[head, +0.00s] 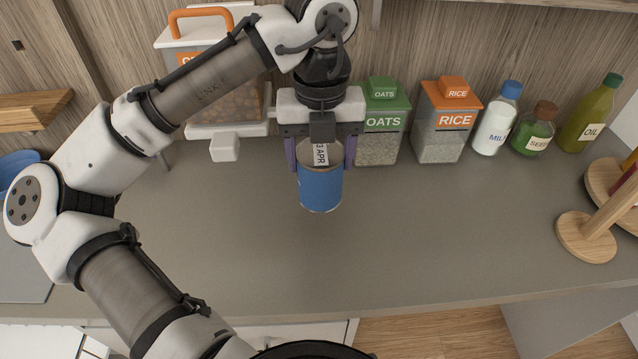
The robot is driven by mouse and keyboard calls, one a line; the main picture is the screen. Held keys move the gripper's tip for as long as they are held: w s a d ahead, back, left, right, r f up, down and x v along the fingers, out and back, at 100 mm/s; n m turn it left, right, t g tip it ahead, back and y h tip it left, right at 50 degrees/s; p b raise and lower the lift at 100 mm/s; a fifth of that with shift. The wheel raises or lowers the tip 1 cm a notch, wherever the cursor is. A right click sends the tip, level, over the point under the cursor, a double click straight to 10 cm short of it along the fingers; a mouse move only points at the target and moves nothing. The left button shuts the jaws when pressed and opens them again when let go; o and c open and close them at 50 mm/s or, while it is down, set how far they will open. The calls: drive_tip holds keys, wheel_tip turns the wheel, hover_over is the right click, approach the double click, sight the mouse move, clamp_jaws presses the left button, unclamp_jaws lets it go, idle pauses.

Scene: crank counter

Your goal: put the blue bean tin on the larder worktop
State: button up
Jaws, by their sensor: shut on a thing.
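The blue bean tin (320,191) is a blue cylinder with a pale top and a label reading "3 APR". My gripper (321,160) points down with one purple finger on each side of the tin and is shut on it. The tin is upright over the middle of the grey worktop (420,235). I cannot tell whether its base touches the worktop or hangs just above it. The upper part of the tin is partly hidden by my gripper.
A wooden stand (585,238) is at right. The worktop's front middle is clear.

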sight(320, 186)
drive_tip(key=shift+f, duration=3.3)
drive_tip(key=shift+f, duration=0.1)
drive_tip(key=o, duration=1.3)
drive_tip(key=shift+f, duration=0.1)
wheel_tip(320, 186, up, 12)
drive_tip(key=shift+r, duration=0.25)
